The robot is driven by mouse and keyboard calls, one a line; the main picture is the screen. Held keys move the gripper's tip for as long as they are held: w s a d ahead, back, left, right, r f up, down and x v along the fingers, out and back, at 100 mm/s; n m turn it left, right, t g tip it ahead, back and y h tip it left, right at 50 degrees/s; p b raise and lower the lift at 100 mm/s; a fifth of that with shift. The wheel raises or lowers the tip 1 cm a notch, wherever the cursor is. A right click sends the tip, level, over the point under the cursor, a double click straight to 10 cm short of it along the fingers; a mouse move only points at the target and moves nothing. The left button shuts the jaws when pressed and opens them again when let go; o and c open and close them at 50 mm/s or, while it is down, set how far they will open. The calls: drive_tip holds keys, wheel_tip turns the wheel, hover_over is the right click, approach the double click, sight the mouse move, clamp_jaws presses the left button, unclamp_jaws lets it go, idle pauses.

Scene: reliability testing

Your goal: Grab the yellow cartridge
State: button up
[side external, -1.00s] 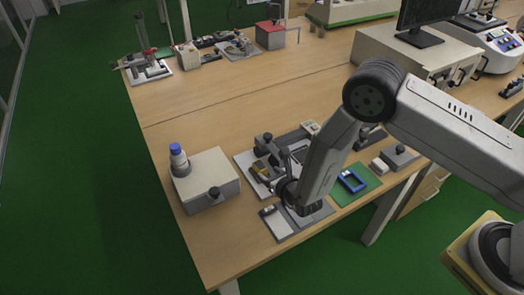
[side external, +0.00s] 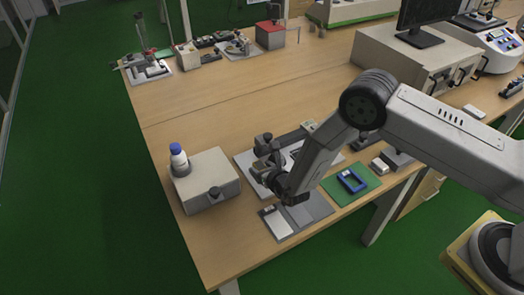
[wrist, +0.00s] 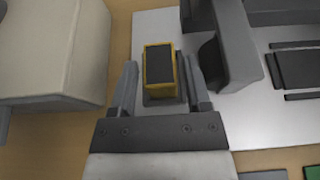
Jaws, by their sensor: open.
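The yellow cartridge (wrist: 160,66) has a dark top face and stands in a dark holder on a light base plate (wrist: 156,24) in the wrist view. My gripper (wrist: 164,75) is open, with one finger on each side of the cartridge and a gap on both sides. The fingertips reach about level with the cartridge in the picture; I cannot tell their height exactly. In the side view my gripper (side external: 275,178) is over the left part of the base plate and hides the cartridge.
A beige box (side external: 212,182) with a blue-capped bottle (side external: 179,158) stands left of the base plate. A dark fixture (wrist: 226,45) rises close to the right finger. A grey tray (side external: 300,212) and a green mat (side external: 362,190) with a blue frame (side external: 351,181) lie in front and right.

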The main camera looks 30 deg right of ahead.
drive_tip(key=shift+x, duration=0.95)
clamp_jaws()
